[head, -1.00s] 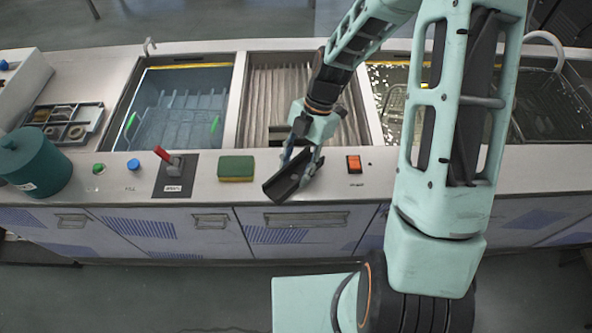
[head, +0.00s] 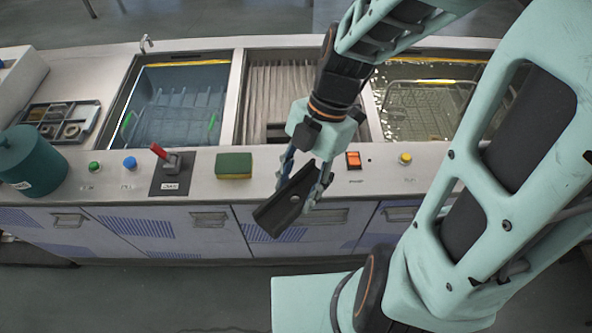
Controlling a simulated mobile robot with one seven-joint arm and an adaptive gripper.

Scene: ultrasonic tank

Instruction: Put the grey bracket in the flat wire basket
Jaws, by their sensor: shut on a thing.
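My gripper (head: 306,184) is shut on the dark grey bracket (head: 283,206), an angled channel-like piece. The bracket is tilted, with its lower end to the left, and appears held in front of the counter's front edge. A wire basket (head: 428,84) shows in the right-hand tank of liquid, back and right of my gripper; my arm is close to its right side. I cannot tell surely whether this is the flat one. Another rack (head: 178,112) with green handles sits in the blue tank at left.
A ribbed middle basin (head: 280,90) lies behind my gripper. On the counter (head: 215,195) are a green sponge (head: 234,166), a red lever (head: 160,152), an orange switch (head: 353,160), a yellow button (head: 405,159), a teal canister (head: 32,160) and a parts tray (head: 60,122).

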